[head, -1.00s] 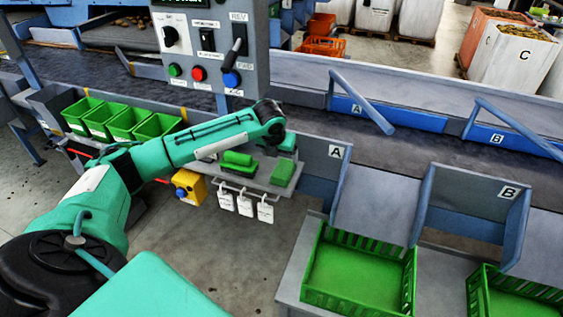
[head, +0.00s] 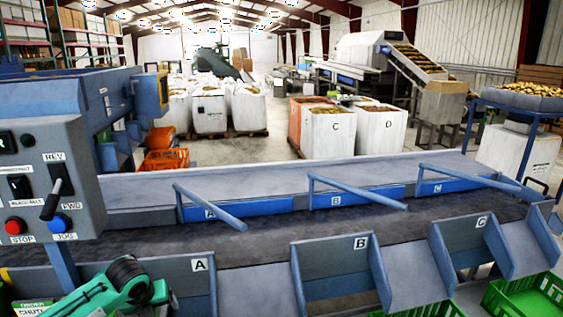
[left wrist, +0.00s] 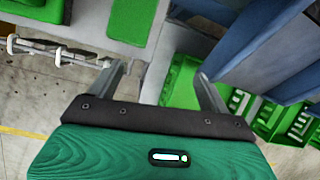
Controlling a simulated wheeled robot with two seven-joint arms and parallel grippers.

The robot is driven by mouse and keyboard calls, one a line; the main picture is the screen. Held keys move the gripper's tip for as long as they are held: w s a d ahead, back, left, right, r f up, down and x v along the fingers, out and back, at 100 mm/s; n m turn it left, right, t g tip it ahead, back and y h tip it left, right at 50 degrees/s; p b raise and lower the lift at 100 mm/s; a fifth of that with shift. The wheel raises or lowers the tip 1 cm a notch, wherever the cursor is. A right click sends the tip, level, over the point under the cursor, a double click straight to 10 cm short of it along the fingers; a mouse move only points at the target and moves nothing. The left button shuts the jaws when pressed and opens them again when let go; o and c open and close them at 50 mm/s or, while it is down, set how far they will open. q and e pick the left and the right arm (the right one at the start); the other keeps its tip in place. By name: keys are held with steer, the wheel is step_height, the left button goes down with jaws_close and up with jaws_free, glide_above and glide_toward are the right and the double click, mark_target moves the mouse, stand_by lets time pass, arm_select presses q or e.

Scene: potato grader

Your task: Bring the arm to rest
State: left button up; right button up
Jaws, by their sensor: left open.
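My left arm (head: 122,287) shows at the bottom left of the head view, green with a black joint, in front of chute A. Its gripper is not visible there. In the left wrist view my left gripper (left wrist: 163,82) is open, its two grey fingers apart with nothing between them. My right arm and gripper are in neither view.
A control panel (head: 45,185) stands at the left. Blue diverter bars (head: 355,192) cross the dark conveyor belt (head: 270,245). Chute B (head: 330,258) and a green crate (head: 528,297) are at the right. A hook rail (left wrist: 60,50) and a green crate (left wrist: 180,80) flank my gripper.

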arm_select(q)
steer(key=s+d+f+n+h, duration=0.1)
steer(key=s+d+f+n, duration=0.3)
steer(key=s+d+n, duration=0.3)
steer(key=s+d+f+n+h, duration=0.1)
steer(key=s+d+f+n, duration=0.4)
steer(key=s+d, duration=0.45)
steer(key=s+a+n+y, duration=0.1)
steer(key=s+a+n, duration=0.1)
steer(key=s+n, duration=0.7)
steer(key=s+a+n, duration=0.2)
steer(key=s+n, duration=0.6)
steer(key=s, duration=0.1)
step_height(320, 180, down, 29)
steer(key=g, duration=0.2)
steer(key=s+a+f+g+p, duration=0.1)
steer(key=s+a+f, duration=0.2)
steer(key=s+f, duration=1.6)
steer(key=shift+s+f+y, duration=0.3)
steer(key=shift+s+f, duration=0.05)
steer(key=shift+f, duration=0.1)
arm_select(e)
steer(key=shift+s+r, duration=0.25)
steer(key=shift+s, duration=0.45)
